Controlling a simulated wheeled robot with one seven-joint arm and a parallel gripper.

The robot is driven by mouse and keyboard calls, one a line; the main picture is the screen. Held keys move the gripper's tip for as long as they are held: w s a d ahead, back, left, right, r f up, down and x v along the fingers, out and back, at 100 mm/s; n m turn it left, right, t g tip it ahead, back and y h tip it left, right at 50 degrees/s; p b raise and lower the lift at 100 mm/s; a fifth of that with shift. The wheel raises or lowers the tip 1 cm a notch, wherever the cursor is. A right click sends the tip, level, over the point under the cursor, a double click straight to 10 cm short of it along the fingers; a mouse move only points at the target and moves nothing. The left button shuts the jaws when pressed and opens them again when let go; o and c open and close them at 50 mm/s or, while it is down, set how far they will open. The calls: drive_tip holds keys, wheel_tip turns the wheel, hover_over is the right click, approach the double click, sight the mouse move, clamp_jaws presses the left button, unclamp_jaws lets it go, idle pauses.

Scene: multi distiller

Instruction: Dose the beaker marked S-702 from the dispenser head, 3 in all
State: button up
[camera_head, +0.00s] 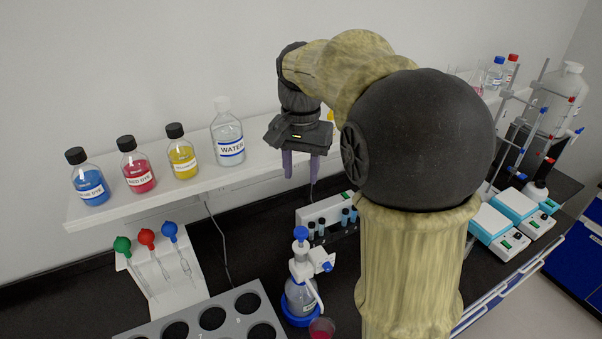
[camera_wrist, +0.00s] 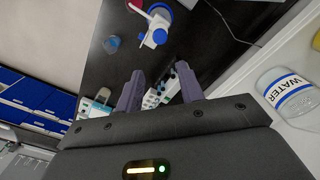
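The dispenser is a clear bottle (camera_head: 299,298) with a white pump head (camera_head: 303,267) and blue caps, standing in a blue ring on the dark bench. It also shows at the top of the wrist view (camera_wrist: 155,33). A small beaker with red liquid (camera_head: 321,328) stands close in front of it, cut off by the lower edge of the head view. No S-702 marking is readable. My gripper (camera_head: 302,165) is raised above the bench near the shelf, fingers pointing down, apart and empty. The wrist view shows the gap between its fingers (camera_wrist: 160,88).
A white shelf (camera_head: 190,185) holds a water bottle (camera_head: 228,140) and blue, red and yellow dye bottles. A grey holed rack (camera_head: 190,320) stands at front left, beside a stand with coloured-bulb pipettes (camera_head: 168,262). A vial rack (camera_head: 332,231) is behind the dispenser. Hotplates stand at right.

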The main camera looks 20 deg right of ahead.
drive_tip(key=f, duration=0.2)
drive_tip(key=shift+s+f+n+b, duration=0.3)
drive_tip(key=shift+f+b, duration=0.1)
drive_tip(key=c, duration=0.7)
drive_tip(key=s+f+b, duration=0.1)
drive_tip(key=f, duration=0.2)
drive_tip(key=s+f+n+b, duration=0.1)
drive_tip(key=f, duration=0.2)
drive_tip(key=s+f+n+t, duration=0.1)
drive_tip(key=f, duration=0.2)
drive_tip(key=shift+s+d+f+b, duration=0.1)
drive_tip(key=shift+s+f+b, duration=0.15)
drive_tip(key=shift+b, duration=0.15)
clamp_jaws()
drive_tip(key=s+f+n+t+b, duration=0.1)
drive_tip(key=s+f+n+b, duration=0.2)
drive_tip(key=s+f, duration=0.5)
wheel_tip(320, 180, down, 4)
drive_tip(key=shift+s+n+t, duration=0.3)
drive_tip(key=shift+s+n, duration=0.05)
drive_tip(key=shift+n, duration=0.25)
